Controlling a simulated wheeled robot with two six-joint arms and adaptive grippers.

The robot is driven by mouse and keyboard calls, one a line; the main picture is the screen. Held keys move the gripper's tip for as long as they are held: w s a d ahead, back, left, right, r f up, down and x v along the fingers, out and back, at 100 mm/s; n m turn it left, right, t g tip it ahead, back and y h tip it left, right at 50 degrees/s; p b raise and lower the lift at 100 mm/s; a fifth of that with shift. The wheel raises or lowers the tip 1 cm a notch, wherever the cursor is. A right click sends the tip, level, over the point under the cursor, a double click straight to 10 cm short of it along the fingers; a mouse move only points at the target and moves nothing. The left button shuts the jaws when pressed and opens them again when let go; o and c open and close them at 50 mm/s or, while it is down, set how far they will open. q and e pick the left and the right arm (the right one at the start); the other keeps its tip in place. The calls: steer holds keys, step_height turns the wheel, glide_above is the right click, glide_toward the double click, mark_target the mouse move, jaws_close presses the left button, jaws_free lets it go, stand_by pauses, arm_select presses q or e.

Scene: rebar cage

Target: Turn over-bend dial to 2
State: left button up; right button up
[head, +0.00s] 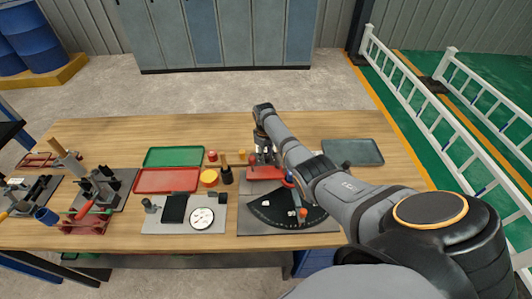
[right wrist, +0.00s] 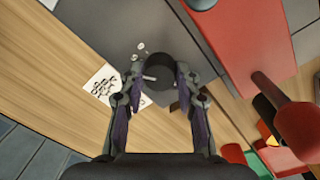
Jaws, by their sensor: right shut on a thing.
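The over-bend dial (right wrist: 172,70) is a dark round knob with a light pointer bar, seen in the right wrist view on a grey plate (right wrist: 120,30). Small light marks sit beside it, too small to read. My right gripper (right wrist: 160,78) has one finger on each side of the knob and is shut on it. In the head view my right gripper (head: 268,158) points down at the back of the bending station, by a red block (head: 265,173). The dial is hidden there behind my arm and gripper. My left gripper is not in view.
A red-knobbed handle (right wrist: 300,125) stands close on the right in the right wrist view. A printed card (right wrist: 102,84) lies to the left. In the head view a dark fan-shaped plate (head: 275,208), a red tray (head: 168,180) and a green tray (head: 174,156) are nearby.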

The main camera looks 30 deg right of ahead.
steer(key=n+p, duration=0.1)
steer(key=n, duration=0.2)
steer(key=shift+r+n, duration=0.15)
steer(key=shift+n, duration=0.25)
steer(key=n, duration=0.4)
steer(key=shift+n+p, duration=0.3)
steer(key=shift+p, duration=0.1)
steer(key=n, duration=0.4)
steer(key=shift+n, duration=2)
steer(key=o, duration=1.2)
steer(key=shift+s, duration=0.1)
steer(key=shift+c, duration=0.2)
